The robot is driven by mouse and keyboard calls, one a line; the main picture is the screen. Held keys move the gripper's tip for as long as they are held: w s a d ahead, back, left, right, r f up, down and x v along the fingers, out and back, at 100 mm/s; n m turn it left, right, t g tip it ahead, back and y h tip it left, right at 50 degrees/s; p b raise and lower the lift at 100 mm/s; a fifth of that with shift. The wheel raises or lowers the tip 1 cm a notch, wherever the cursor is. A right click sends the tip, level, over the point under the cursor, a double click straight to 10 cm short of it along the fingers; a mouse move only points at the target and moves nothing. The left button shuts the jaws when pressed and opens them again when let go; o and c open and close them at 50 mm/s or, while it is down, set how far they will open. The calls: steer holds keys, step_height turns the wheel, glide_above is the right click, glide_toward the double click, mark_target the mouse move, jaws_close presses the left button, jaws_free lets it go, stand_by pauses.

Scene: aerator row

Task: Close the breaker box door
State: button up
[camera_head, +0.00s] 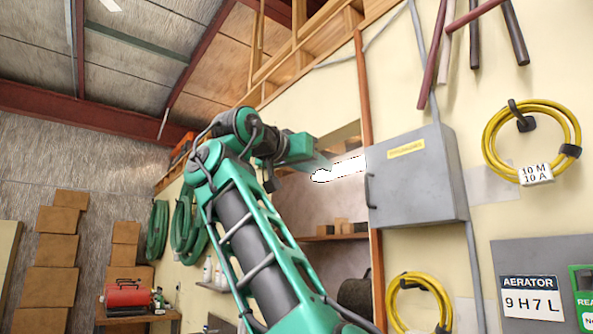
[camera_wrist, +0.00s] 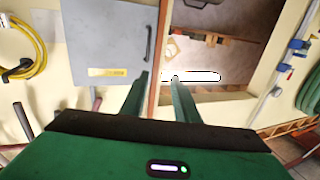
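The grey breaker box (camera_head: 449,160) is on the cream wall, right of centre in the head view. Its grey door (camera_head: 405,180) has a yellow label and a dark handle (camera_head: 371,190) at its left edge. No gap shows around the door, but I cannot tell whether it is fully latched. In the wrist view the door (camera_wrist: 105,40) is at upper left, with its handle (camera_wrist: 148,42) near the fingers. My gripper (camera_wrist: 160,80) has its two fingers apart, with nothing seen held. In the head view it (camera_head: 322,164) is left of the box, apart from the handle.
A white outlined shape (camera_head: 340,170) lies between my gripper and the box. An orange-brown post (camera_head: 366,100) stands left of the box, beside a shelved recess (camera_head: 335,237). Yellow cable coils (camera_head: 490,135) hang at right. Pipes (camera_head: 435,55) hang above.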

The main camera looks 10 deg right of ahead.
steer(key=shift+s+a, duration=0.4)
steer(key=shift+a, duration=0.4)
steer(key=shift+s+a, duration=0.4)
steer(key=shift+a, duration=0.4)
steer(key=shift+s+a, duration=0.4)
steer(key=shift+a, duration=0.4)
